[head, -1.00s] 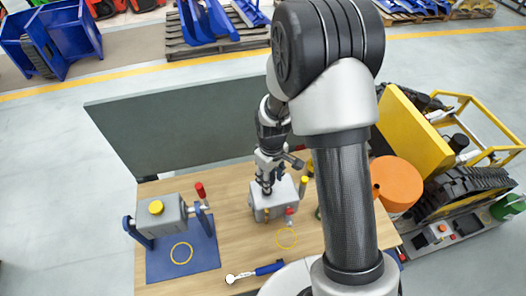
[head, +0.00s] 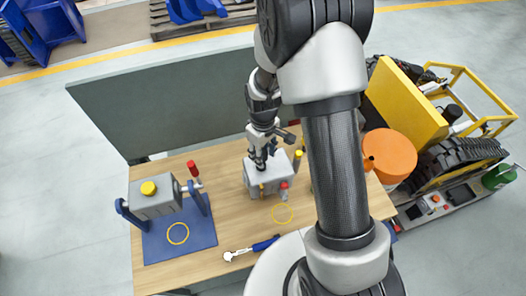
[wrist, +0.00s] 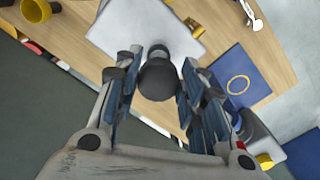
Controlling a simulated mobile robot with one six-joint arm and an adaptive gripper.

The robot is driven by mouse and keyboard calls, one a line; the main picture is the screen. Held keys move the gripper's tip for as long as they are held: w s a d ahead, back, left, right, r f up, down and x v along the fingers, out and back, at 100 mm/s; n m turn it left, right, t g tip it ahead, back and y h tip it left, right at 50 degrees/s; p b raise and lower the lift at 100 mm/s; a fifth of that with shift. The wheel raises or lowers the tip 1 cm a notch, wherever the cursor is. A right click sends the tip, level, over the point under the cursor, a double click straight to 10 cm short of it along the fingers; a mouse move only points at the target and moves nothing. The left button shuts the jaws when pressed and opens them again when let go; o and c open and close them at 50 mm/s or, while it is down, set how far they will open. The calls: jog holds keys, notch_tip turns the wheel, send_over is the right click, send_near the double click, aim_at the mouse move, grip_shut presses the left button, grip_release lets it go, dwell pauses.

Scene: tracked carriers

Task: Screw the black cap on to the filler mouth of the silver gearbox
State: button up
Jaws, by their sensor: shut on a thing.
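The silver gearbox (head: 257,183) sits near the middle of the wooden table. Its pale top (wrist: 125,25) fills the upper middle of the wrist view. My gripper (head: 261,165) is just above it. In the wrist view the fingers (wrist: 159,82) are closed around the sides of the black cap (wrist: 159,79). A dark round stub (wrist: 183,49) on the gearbox shows just behind the cap, apparently the filler mouth. The cap overlaps the gearbox top in this view. I cannot tell whether the cap touches the mouth.
A second grey gearbox (head: 156,206) with a yellow cap (head: 148,188) sits in a blue stand (head: 205,237) at left. A wrench (head: 252,248) lies near the table's front edge. An orange drum (head: 390,156) stands at right. A dark panel (head: 160,110) rises behind the table.

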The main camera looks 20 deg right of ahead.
jog(key=shift+f+b, duration=1.2)
jog(key=shift+f, duration=0.6)
jog(key=shift+f+b, duration=1.5)
jog(key=shift+b, duration=0.2)
dwell(0.4)
jog(key=o, duration=0.9)
jog(key=shift+r, duration=0.1)
jog(key=shift+c, duration=0.2)
notch_tip(320, 180, up, 12)
dwell(0.4)
